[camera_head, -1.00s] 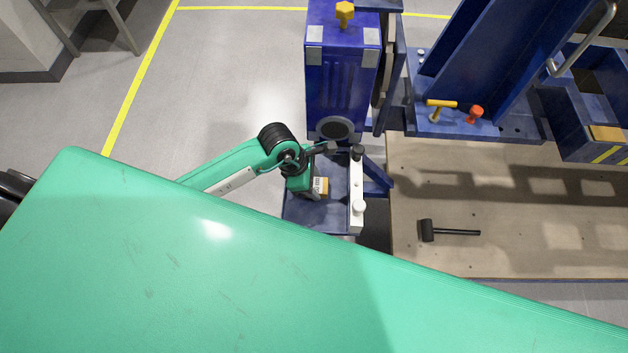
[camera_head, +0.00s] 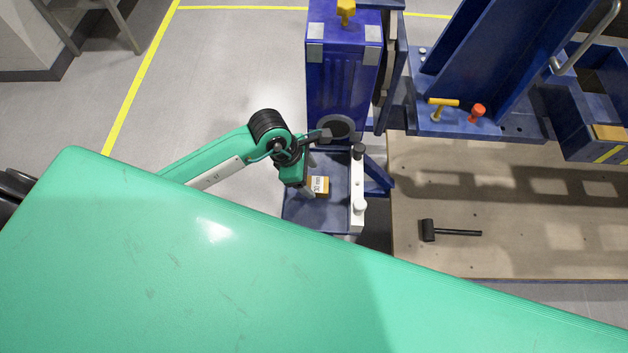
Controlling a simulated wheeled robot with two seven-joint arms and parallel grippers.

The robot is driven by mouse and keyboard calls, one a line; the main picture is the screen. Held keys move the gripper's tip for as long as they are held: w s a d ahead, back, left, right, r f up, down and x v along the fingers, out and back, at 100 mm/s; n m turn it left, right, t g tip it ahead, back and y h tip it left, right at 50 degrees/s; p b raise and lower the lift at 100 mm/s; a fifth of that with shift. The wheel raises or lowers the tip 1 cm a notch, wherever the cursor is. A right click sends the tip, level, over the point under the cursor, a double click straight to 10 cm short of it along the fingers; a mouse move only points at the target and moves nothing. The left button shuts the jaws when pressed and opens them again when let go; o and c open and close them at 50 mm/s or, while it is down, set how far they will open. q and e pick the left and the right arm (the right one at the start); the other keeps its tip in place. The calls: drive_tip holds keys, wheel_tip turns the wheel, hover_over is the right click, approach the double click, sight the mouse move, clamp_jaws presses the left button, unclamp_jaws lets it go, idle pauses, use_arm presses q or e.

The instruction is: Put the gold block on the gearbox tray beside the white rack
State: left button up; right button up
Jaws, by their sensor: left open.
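The gold block (camera_head: 320,186), with a white label reading 30 mm, rests on the blue gearbox tray (camera_head: 318,217). The white rack (camera_head: 357,203) stands along the tray's right side, with a gap of bare tray between it and the block. My left gripper (camera_head: 307,189) is open, just left of the block and pointing down at the tray. Its fingers are small here, and I cannot tell whether one touches the block. My right gripper is not in view.
The blue gearbox (camera_head: 342,80) stands just behind the tray. My green body covers the lower left. A black mallet (camera_head: 447,230) lies on the wooden board (camera_head: 520,260) at right. A yellow-handled pin (camera_head: 441,106) and a red knob (camera_head: 477,112) sit on the blue jig base.

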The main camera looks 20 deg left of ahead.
use_arm(q)
drive_tip(key=b+v, duration=0.1)
drive_tip(key=v, duration=0.7)
idle(0.4)
